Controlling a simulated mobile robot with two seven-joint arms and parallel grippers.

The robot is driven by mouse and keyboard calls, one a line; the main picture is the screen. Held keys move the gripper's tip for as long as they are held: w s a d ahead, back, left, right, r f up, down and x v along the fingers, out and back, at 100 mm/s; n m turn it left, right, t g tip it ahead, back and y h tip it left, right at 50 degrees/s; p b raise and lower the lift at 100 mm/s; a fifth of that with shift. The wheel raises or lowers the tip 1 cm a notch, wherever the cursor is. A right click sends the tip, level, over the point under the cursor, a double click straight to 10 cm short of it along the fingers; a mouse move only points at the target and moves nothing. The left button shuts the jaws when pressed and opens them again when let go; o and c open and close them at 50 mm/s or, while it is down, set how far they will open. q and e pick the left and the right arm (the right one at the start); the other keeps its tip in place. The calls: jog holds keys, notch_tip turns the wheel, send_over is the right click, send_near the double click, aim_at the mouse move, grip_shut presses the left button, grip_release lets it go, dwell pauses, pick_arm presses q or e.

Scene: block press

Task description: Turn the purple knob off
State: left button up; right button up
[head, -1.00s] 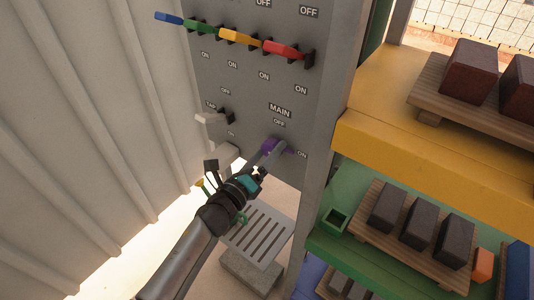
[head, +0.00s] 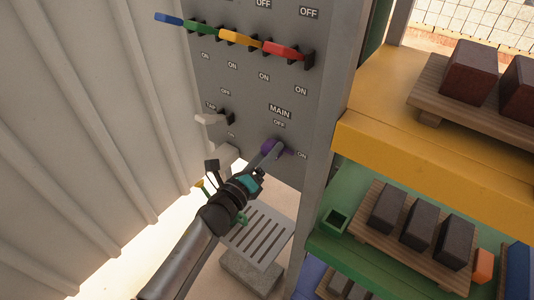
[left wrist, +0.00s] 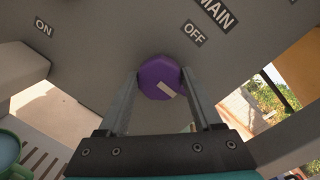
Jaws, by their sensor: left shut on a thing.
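The purple knob (head: 283,149) sits on the grey panel under the MAIN label, with OFF above it and ON to its right in the head view. My left gripper (head: 267,153) reaches up to it from the lower left. In the left wrist view, the round purple knob (left wrist: 157,72) is between the two fingertips of my left gripper (left wrist: 160,80), which is shut on it. A pale mark on the knob's face lies toward its lower right there, while the OFF label is to the upper right and ON to the upper left. My right gripper is not in view.
Blue, green, yellow and red levers (head: 284,49) line the panel above. A pale TAP lever (head: 210,119) is left of the knob. Yellow and green shelves (head: 400,150) with dark blocks stand at the right. A corrugated wall (head: 90,130) is at the left.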

pick_arm(q)
jog(key=shift+c, duration=0.8)
jog(key=shift+n, duration=0.3)
jog(key=n+p, duration=0.2)
jog(key=n, duration=0.1)
jog(key=shift+r+g, duration=0.1)
jog(key=shift+g, duration=0.2)
jog(key=n+p, duration=0.2)
jog(key=n, duration=0.3)
jog(key=shift+a+n+p, duration=0.1)
jog(key=shift+n+p, duration=0.2)
jog(key=n+g+p, duration=0.1)
jog(key=n, duration=0.3)
jog(key=shift+w+h, duration=0.1)
jog(key=shift+h, duration=0.2)
jog(key=shift+f+n+p, duration=0.2)
jog(key=shift+n+p, duration=0.45)
jog(key=shift+n, duration=1.25)
jog(key=o, duration=1.4)
jog(key=shift+c, duration=0.2)
